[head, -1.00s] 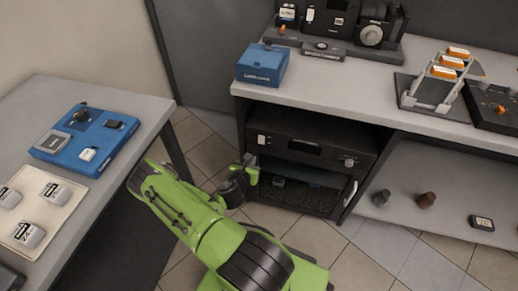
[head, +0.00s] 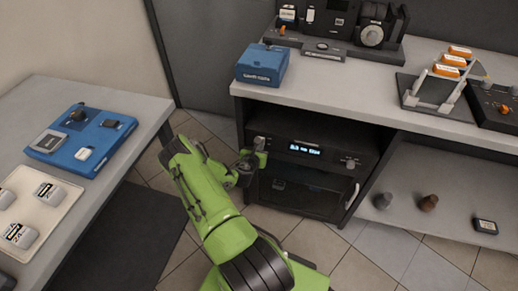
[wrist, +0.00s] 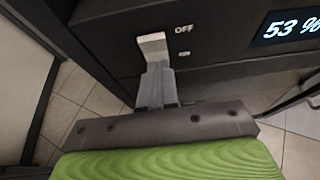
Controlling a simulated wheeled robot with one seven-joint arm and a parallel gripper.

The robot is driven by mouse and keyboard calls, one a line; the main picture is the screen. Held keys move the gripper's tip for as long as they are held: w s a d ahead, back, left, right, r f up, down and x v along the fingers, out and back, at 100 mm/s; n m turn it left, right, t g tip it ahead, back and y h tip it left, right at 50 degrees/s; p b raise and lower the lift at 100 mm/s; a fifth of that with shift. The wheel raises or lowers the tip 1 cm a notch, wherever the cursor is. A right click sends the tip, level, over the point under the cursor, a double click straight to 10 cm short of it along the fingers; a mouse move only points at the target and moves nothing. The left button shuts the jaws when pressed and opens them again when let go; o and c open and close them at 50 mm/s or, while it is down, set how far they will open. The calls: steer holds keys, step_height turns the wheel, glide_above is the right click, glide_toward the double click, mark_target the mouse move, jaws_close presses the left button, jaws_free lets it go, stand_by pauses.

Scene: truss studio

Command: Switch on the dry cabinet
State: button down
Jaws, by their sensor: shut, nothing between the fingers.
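The black dry cabinet (head: 318,166) stands under the right-hand counter. Its display (head: 304,149) is lit; in the wrist view the display (wrist: 291,27) reads 53 %. A pale switch lever (wrist: 153,48) sits on the cabinet's front panel at left, beside an OFF label above and an ON label below. My gripper (head: 263,150) is at the panel's left end and hides the switch in the head view. In the wrist view my gripper (wrist: 157,80) is shut and empty, its fingertips at the lever's lower end. I cannot tell whether they touch.
A knob (head: 351,163) is on the panel's right, above the glass door with its handle (head: 352,196). A blue box (head: 261,66) stands on the counter above. A side table (head: 125,96) with a blue board and tray is at left. Tiled floor lies between.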

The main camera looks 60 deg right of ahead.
steer(key=shift+d, duration=0.25)
steer(key=shift+r, duration=0.1)
